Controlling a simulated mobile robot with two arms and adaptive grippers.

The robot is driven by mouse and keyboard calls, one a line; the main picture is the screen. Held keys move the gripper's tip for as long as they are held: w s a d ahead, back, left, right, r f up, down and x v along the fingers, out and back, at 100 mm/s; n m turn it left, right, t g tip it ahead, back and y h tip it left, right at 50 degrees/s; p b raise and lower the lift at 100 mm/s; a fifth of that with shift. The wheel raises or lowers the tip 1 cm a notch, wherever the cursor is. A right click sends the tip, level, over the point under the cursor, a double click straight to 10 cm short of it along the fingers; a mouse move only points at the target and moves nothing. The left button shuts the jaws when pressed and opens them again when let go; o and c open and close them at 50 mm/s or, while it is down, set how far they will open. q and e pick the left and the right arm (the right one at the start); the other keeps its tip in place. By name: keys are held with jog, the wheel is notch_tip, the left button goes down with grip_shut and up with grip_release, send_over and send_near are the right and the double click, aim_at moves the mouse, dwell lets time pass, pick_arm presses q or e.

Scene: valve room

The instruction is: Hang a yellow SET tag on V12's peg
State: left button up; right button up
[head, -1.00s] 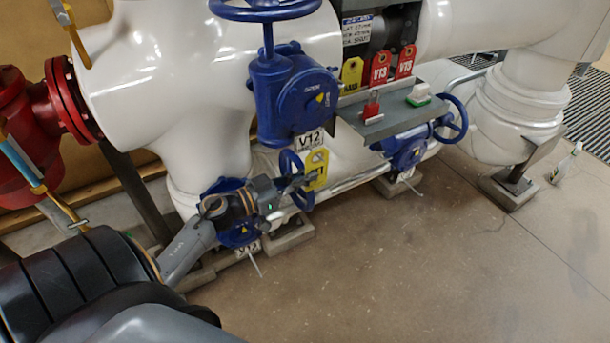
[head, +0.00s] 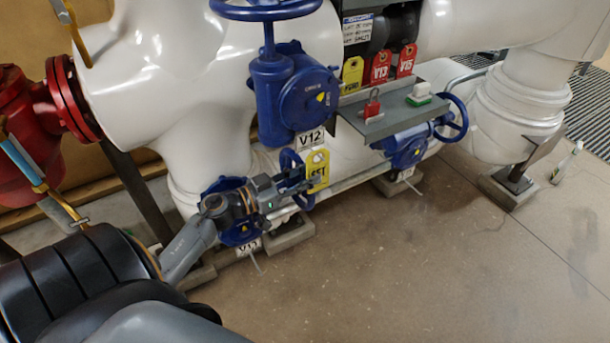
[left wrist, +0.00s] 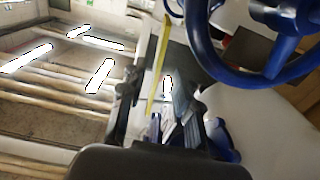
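A yellow tag (head: 317,169) with black letters stands at the fingertips of my left gripper (head: 299,184), its holed end up and tilted slightly. The gripper appears shut on the tag's lower part. In the left wrist view the tag (left wrist: 158,65) shows nearly edge-on at the left gripper (left wrist: 155,95). The blue V12 valve (head: 296,95) with its white V12 label (head: 311,139) is just above the tag. I cannot make out V12's peg. My right gripper is not in view.
A yellow tag (head: 352,73) and red tags V13 (head: 380,67) and V15 (head: 406,60) hang at the rack. A grey shelf (head: 350,126) holds a red padlock (head: 372,108) and a white-green block (head: 419,94). Blue handwheels and white pipes crowd the gripper. Floor at right is mostly clear.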

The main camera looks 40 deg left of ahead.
pick_arm(q)
jog(key=shift+s, duration=0.1)
jog(key=v, duration=1.1)
jog(key=shift+s+a, duration=0.15)
jog(key=shift+s, duration=0.2)
jog(key=shift+f, duration=0.1)
